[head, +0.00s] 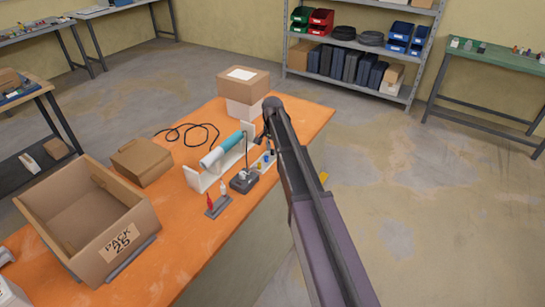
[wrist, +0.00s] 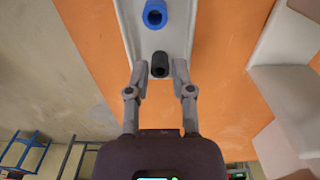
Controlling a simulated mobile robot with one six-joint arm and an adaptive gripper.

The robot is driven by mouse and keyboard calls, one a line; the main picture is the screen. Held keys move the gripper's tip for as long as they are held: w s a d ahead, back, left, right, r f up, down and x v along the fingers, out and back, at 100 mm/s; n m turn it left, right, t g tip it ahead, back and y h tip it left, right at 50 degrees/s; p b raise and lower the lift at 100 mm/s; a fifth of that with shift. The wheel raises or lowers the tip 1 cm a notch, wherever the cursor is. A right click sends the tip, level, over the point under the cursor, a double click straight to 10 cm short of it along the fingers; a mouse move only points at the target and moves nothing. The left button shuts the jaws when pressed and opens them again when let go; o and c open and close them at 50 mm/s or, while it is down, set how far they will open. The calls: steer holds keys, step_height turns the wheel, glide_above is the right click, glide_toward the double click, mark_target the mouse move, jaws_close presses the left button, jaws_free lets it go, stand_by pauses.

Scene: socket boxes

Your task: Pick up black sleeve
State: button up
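The black sleeve (wrist: 160,65) is a short hollow cylinder standing in a pale tray (wrist: 176,40) in the wrist view. My gripper (wrist: 160,70) is open, with one fingertip on each side of the black sleeve and a gap to it on both sides. A blue sleeve (wrist: 155,14) stands in the same tray, farther up the picture. In the head view my gripper (head: 267,143) is over the tray on the orange table, and I cannot make out the black sleeve there.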

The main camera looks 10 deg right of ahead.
steer(key=shift+f+b, duration=0.3)
steer(key=shift+f, duration=0.2)
steer(key=c, duration=0.4)
